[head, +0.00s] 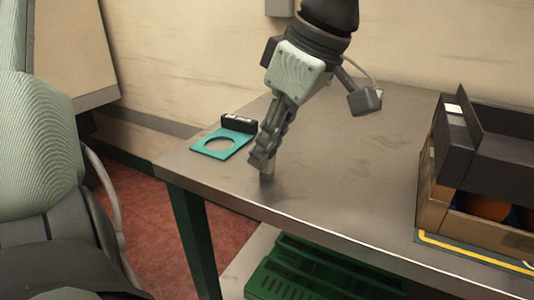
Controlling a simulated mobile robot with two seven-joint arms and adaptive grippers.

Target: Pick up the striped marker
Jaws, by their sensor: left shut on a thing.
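My left gripper (262,160) points down over the metal table near its front left corner. It is shut on a short, thin, upright object (267,172), which shows just below the fingertips. This looks like the striped marker, but its stripes cannot be made out and the fingers hide most of it. Its lower end is at or just above the tabletop; I cannot tell which. My right gripper is not in view.
A teal plate with a round hole (200,149) and a black block (238,123) are just left of the gripper. A cardboard box (433,190) with dark flaps and orange fruit stands at the right, by a yellow line (470,254). The table's middle is clear.

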